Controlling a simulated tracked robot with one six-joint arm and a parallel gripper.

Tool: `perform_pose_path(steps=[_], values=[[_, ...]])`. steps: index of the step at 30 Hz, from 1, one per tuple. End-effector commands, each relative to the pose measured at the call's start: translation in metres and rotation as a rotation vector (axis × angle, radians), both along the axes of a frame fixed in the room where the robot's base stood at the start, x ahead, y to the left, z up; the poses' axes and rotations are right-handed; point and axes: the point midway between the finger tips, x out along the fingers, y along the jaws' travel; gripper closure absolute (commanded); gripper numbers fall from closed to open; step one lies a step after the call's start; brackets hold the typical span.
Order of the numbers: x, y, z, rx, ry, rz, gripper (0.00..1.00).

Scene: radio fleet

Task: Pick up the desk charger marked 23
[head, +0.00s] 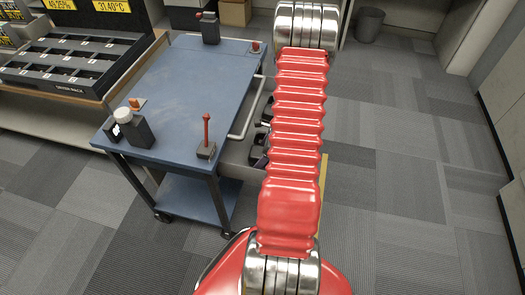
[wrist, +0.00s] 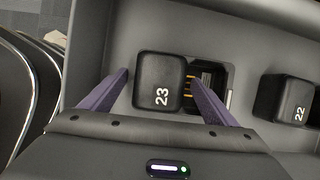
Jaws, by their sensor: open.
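The desk charger marked 23 (wrist: 158,82) is a black block with a white number in the wrist view. It sits in a grey tray or drawer (wrist: 190,30). My gripper (wrist: 158,82) is open, with one purple finger on each side of the charger. The left finger is close to its left side; the right finger is by its right side. I cannot tell whether either finger touches it. In the head view my red arm covers most of this area, and the charger cannot be made out there.
A charger marked 22 (wrist: 284,98) sits to the right in the same tray. An opening with gold contacts (wrist: 207,78) lies just right of 23. A blue cart (head: 190,85) carries several small devices. A dark rack (head: 75,60) stands at left; carpet is clear at right.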

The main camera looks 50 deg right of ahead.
Motion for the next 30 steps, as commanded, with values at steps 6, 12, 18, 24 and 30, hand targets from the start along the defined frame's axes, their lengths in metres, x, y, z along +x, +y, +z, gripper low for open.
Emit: perform_pose_path(steps=[6,12,18,24,30], values=[[0.0001,0.0001,-0.0001,0.0,0.0,0.0,0.19],[0.0,0.0002,0.0,0.001,0.0,0.0,0.19],[-0.0001,0.0003,0.0,0.001,0.0,0.0,0.26],[-0.0002,0.0002,0.0,0.001,0.0,0.0,0.41],[-0.0002,0.0001,-0.0001,0.001,0.0,0.0,0.55]])
